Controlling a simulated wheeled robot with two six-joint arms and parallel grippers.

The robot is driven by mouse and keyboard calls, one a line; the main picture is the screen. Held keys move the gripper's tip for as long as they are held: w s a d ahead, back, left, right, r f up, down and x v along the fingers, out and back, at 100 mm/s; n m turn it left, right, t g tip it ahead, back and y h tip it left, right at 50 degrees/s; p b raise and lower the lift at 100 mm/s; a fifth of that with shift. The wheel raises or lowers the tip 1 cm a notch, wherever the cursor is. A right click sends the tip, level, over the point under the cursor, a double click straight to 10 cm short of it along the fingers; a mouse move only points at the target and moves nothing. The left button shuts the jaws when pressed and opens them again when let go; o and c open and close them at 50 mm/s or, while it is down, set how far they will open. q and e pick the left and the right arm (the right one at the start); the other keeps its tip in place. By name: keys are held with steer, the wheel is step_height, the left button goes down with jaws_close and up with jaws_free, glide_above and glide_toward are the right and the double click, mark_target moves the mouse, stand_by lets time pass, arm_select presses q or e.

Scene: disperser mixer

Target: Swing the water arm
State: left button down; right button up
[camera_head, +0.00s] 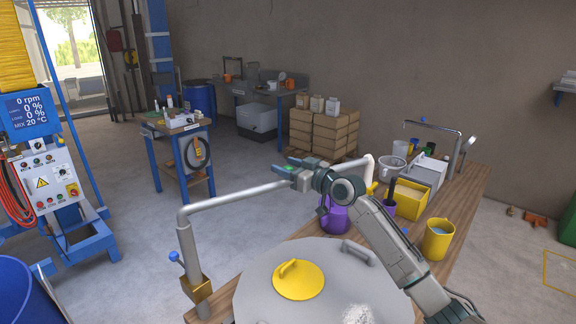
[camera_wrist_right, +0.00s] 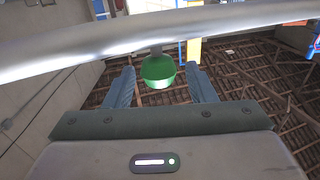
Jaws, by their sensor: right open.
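The water arm (camera_head: 232,199) is a grey pipe on an upright post at the left of the bench. It runs up and right over the big grey vessel (camera_head: 320,270) and bends down near its far end. A brass block and a blue-tipped lever sit low on the post. My right gripper (camera_head: 284,169) is open at the pipe, mid-length. In the right wrist view the pipe (camera_wrist_right: 150,38) crosses just beyond the fingers. A green round knob (camera_wrist_right: 158,71) on a short stem lies between the open fingers, with gaps on both sides. My left gripper is out of view.
A yellow-handled lid piece (camera_head: 300,280) sits on the vessel. A purple pot (camera_head: 335,217), a yellow jug (camera_head: 437,240) and a yellow bin (camera_head: 408,200) stand on the wooden bench. The blue mixer frame (camera_head: 85,240) stands left. Floor between is clear.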

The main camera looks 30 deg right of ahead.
jaws_close()
